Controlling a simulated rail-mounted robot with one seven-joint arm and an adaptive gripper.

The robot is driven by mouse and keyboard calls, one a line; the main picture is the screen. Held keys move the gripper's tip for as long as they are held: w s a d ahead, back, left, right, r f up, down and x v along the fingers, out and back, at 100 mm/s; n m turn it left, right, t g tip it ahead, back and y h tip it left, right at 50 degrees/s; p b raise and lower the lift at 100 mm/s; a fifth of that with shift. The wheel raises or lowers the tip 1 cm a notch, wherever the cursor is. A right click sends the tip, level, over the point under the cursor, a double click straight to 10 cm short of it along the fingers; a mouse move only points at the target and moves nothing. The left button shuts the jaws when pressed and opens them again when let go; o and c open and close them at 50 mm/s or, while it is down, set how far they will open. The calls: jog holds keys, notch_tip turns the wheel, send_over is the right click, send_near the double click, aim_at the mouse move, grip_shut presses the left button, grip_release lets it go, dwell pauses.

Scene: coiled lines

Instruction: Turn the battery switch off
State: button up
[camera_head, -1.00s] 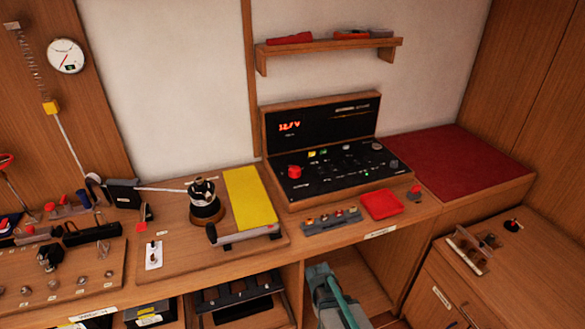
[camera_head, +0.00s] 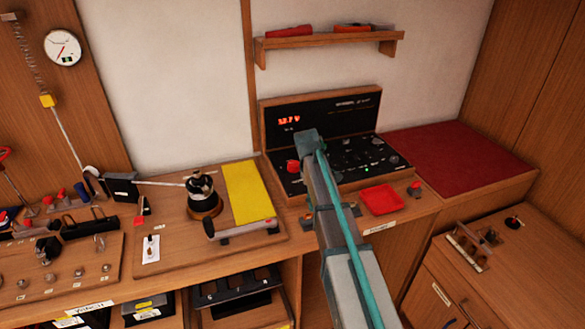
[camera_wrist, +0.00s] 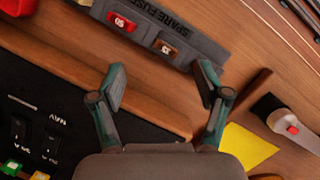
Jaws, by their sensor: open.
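A red rotary knob (camera_head: 293,166) stands at the left of the black switch panel (camera_head: 275,152); it may be the battery switch, but I cannot read its label or setting. A second, smaller red knob (camera_head: 415,187) sits on the counter right of the red tray. My gripper (camera_wrist: 160,80) is open and empty in the wrist view, above the counter edge of the panel, between the panel (camera_wrist: 70,125) and the spare fuse holder (camera_wrist: 150,35). In the head view my arm hides its fingers and part of the panel. The red panel knob is not visible in the wrist view.
The red tray (camera_head: 381,199) lies in front of the panel. A shelf (camera_head: 330,43) hangs above the panel. The dark red mat (camera_head: 455,165) at right is clear.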

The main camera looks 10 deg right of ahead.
aim_at(293, 163)
jog(key=w+a+r+n+t+y+b, duration=0.1)
jog(key=w+a+r, duration=0.1)
jog(key=w+r, duration=0.35)
jog(key=w+a+r+n+t+b, duration=0.1)
jog(key=w+a+r, duration=0.1)
jog(key=w, duration=0.6)
jog(key=w+a+r+n+t+y+b, duration=0.1)
jog(key=w+a+r, duration=0.1)
jog(key=w+r, duration=0.35)
jog(key=f+p, duration=0.1)
jog(key=f, duration=0.3)
jog(key=w+f+p, duration=0.1)
jog(key=f, duration=0.3)
jog(key=w+f+p, duration=0.1)
jog(key=f, duration=0.3)
jog(key=shift+d+f, duration=0.25)
jog(key=c, duration=1.2)
